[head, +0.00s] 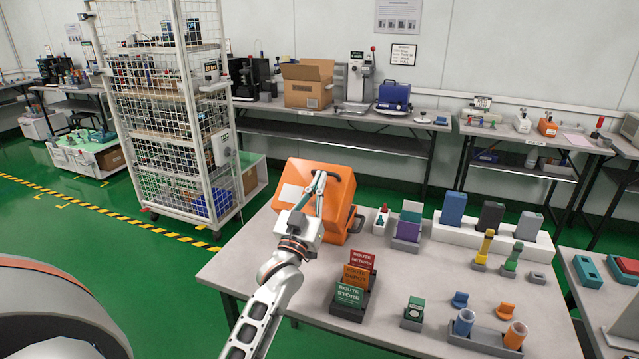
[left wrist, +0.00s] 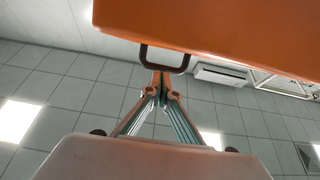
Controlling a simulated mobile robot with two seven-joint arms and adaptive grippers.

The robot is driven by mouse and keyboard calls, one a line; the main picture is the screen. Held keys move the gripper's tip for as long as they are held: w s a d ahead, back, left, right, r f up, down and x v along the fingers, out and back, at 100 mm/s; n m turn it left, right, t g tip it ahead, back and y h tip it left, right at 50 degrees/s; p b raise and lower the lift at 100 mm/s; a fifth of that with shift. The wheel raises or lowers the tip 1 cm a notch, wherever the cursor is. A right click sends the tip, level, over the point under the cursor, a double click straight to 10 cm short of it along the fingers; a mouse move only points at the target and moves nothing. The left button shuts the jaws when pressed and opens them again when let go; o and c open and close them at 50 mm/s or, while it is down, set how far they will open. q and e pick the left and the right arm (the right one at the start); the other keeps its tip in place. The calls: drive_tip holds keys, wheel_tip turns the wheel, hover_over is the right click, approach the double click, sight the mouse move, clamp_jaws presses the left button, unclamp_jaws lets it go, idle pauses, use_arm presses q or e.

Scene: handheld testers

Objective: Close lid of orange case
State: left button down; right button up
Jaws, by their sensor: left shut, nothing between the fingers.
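The orange case (head: 340,222) stands at the left end of the near table. How far the lid stands open is unclear. My left gripper (head: 319,178) is shut and empty in front of the case, close to the handle. In the left wrist view, the shut fingertips (left wrist: 160,78) are by the dark handle (left wrist: 165,62), below the orange panel (left wrist: 220,30). Contact cannot be told. My right gripper is out of view.
Right of the case stand a purple block (head: 407,230), a rack of route cards (head: 352,285), a white stand (head: 497,240) with boxes, and a grey tray (head: 485,340) with cylinders. A wire cage cart (head: 165,110) stands behind left. The table front middle has bare room.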

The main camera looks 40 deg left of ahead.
sight(332, 169)
use_arm(q)
drive_tip(key=shift+w+a+r+p, duration=0.15)
drive_tip(key=shift+w+a+p, duration=0.05)
drive_tip(key=shift+w, duration=0.65)
drive_tip(key=shift+w+a+r+p, duration=0.15)
drive_tip(key=shift+w+a, duration=0.05)
drive_tip(key=shift+w, duration=0.65)
drive_tip(key=w, duration=0.1)
drive_tip(key=w+p, duration=0.1)
drive_tip(key=w+g+p, duration=0.1)
drive_tip(key=shift+a+r, duration=0.25)
drive_tip(key=shift+a, duration=0.1)
drive_tip(key=shift+g, duration=0.3)
drive_tip(key=w+f, duration=0.1)
drive_tip(key=w+a+f, duration=0.1)
drive_tip(key=w, duration=0.1)
drive_tip(key=shift+w+f, duration=0.3)
drive_tip(key=shift+w, duration=0.15)
drive_tip(key=shift+w+a+f+b, duration=0.15)
drive_tip(key=shift+w+b, duration=0.15)
drive_tip(key=shift+w, duration=0.35)
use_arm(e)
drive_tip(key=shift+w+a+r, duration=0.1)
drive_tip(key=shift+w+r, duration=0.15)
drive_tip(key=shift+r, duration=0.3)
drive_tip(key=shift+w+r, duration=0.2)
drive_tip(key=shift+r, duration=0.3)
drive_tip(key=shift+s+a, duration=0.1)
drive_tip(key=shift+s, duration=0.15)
